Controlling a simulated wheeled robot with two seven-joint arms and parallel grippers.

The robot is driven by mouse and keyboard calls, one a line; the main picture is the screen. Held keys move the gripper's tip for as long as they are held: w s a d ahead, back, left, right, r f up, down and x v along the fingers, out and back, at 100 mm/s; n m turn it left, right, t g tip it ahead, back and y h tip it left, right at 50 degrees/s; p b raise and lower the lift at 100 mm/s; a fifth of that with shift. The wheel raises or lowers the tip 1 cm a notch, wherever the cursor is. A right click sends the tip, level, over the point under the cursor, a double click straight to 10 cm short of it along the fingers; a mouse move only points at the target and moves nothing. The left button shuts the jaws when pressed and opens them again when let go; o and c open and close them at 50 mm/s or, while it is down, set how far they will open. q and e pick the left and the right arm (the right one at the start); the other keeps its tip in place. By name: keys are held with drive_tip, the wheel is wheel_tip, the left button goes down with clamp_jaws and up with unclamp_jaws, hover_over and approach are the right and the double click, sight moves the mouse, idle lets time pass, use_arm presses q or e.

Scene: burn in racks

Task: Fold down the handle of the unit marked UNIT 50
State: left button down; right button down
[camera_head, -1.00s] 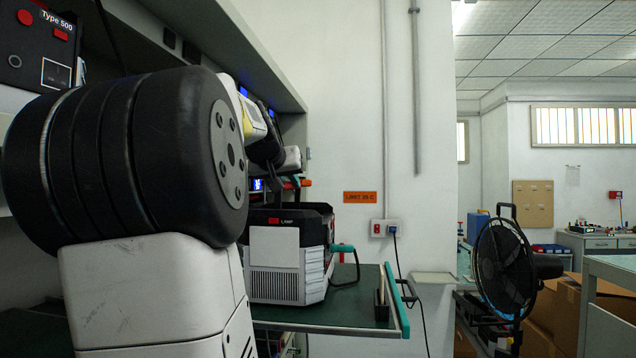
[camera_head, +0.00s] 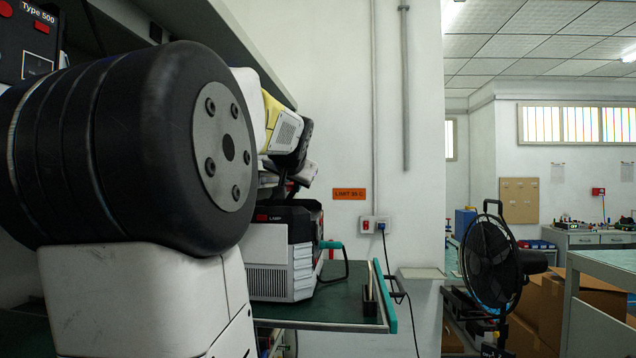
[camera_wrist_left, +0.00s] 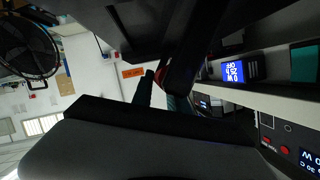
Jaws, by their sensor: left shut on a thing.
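My left gripper (camera_head: 298,172) is above the unit with the LAMP label (camera_head: 282,250), half hidden behind my own arm. It is shut on what looks like a teal handle; a teal piece of that handle (camera_wrist_left: 171,103) shows by the dark fingers in the left wrist view. The grip itself is mostly hidden. The LAMP unit is a grey and black box on a green shelf (camera_head: 340,310). I cannot read UNIT 50 on any unit, so I cannot tell which unit the held handle belongs to. My right gripper is not in view.
A teal-ended black loop (camera_head: 333,262) sticks out at the LAMP unit's right side. A Type 500 panel (camera_head: 28,40) is at upper left. A black fan (camera_head: 490,260) and cardboard boxes (camera_head: 560,305) stand at right.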

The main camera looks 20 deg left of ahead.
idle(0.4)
use_arm(q)
drive_tip(key=c, duration=1.3)
unclamp_jaws()
drive_tip(key=shift+d, duration=0.1)
drive_tip(key=v, duration=0.7)
drive_tip(key=shift+s, duration=0.35)
drive_tip(key=shift+d+r, duration=0.1)
drive_tip(key=shift+d, duration=0.05)
